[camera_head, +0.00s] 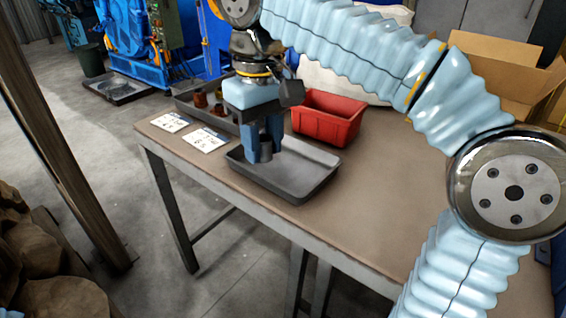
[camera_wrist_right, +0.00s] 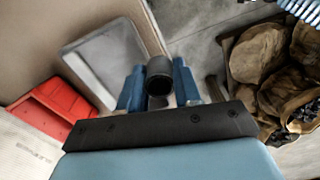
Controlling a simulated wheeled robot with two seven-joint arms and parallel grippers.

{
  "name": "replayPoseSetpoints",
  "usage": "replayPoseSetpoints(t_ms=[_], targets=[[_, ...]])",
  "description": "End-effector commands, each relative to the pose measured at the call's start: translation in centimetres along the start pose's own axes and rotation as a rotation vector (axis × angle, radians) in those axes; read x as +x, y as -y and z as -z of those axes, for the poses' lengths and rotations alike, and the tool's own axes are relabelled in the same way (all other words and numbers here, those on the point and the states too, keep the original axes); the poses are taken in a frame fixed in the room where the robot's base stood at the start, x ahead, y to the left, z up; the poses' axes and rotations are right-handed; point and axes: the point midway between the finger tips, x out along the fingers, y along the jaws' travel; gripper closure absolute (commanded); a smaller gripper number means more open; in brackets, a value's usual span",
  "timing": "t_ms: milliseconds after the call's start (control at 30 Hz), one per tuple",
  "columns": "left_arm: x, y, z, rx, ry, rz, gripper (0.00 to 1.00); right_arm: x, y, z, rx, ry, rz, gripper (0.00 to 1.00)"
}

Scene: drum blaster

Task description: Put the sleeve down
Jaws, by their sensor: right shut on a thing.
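My right gripper (camera_head: 262,138) has blue fingers pointing down and is shut on a dark grey, hollow, round sleeve (camera_head: 265,151). The sleeve looks upright, over the left part of a shallow grey tray (camera_head: 312,172) on the table. I cannot tell from the head view whether the sleeve touches the tray floor. In the right wrist view, the sleeve (camera_wrist_right: 158,72) sits between the two blue fingers (camera_wrist_right: 158,90), with its round opening showing. The grey tray (camera_wrist_right: 88,62) shows to its left there. My left gripper is not in view.
A red bin (camera_head: 327,121) stands behind the tray. Another dark tray (camera_head: 185,106) with several small parts is at the back left, near two white cards (camera_head: 205,140). A cardboard box (camera_head: 500,68) is at the back right. The brown tabletop (camera_head: 375,185) right of the tray is clear.

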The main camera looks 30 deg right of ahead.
Motion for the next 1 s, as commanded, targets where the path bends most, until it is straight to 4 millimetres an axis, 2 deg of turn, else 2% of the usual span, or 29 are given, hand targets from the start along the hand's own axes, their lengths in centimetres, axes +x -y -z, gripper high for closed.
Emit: replayPoseSetpoints(t_ms=[100, 200, 300, 467, 600, 733, 1000], targets=[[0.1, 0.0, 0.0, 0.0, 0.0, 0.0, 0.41, 1.6, -3.1, 1.4, 0.006, 0.004, -0.001, 1.0], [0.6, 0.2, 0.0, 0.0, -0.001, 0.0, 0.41, 3.7, -4.4, 2.0, 0.002, 0.003, -0.001, 1.0], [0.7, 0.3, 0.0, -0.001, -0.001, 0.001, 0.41, 4.8, -5.2, 2.5, 0.0, 0.001, -0.001, 1.0], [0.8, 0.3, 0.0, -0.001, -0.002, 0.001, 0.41, 5.8, -6.0, 2.9, 0.001, 0.001, -0.001, 1.0], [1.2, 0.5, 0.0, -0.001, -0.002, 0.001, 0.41, 7.9, -7.3, 3.5, 0.002, 0.003, 0.0, 1.0], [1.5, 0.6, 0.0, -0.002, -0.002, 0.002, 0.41, 9.9, -7.2, 3.4, -0.001, 0.001, -0.001, 1.0], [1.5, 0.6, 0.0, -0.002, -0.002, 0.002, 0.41, 10.3, -7.1, 3.5, -0.001, 0.0, 0.0, 1.0]])
